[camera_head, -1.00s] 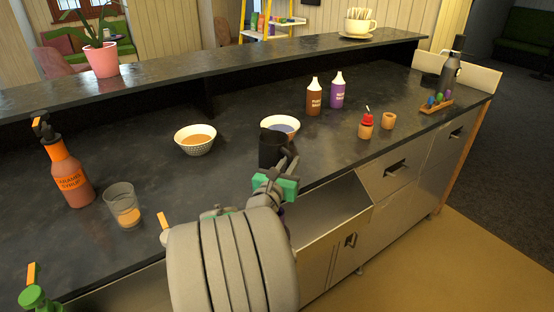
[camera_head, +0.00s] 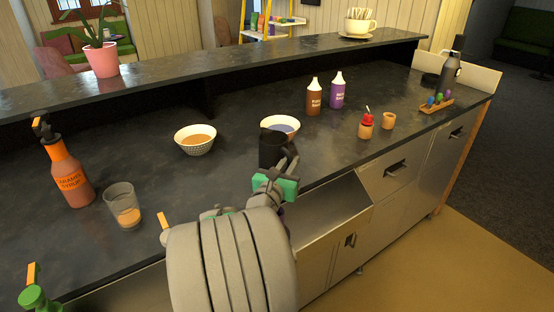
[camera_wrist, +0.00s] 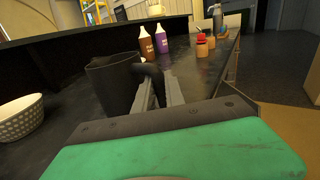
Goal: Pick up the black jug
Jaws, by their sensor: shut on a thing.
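The black jug (camera_head: 272,150) stands upright at the counter's front part, in front of a bowl with bluish contents. In the wrist view the jug (camera_wrist: 112,85) is left of the fingers, with its handle toward them. My gripper (camera_head: 287,162) is at the jug's right side. In the wrist view my gripper (camera_wrist: 158,94) is shut on the jug's handle. The fingertips are partly hidden by the handle. I cannot tell whether the jug's base touches the counter.
The bluish bowl (camera_head: 281,124) is close behind the jug. A patterned bowl (camera_head: 195,142) is to its left. A glass (camera_head: 122,207) and caramel syrup bottle (camera_head: 68,176) stand farther left. Brown (camera_head: 314,98) and purple (camera_head: 337,91) bottles stand behind right. Counter space right of the jug is clear.

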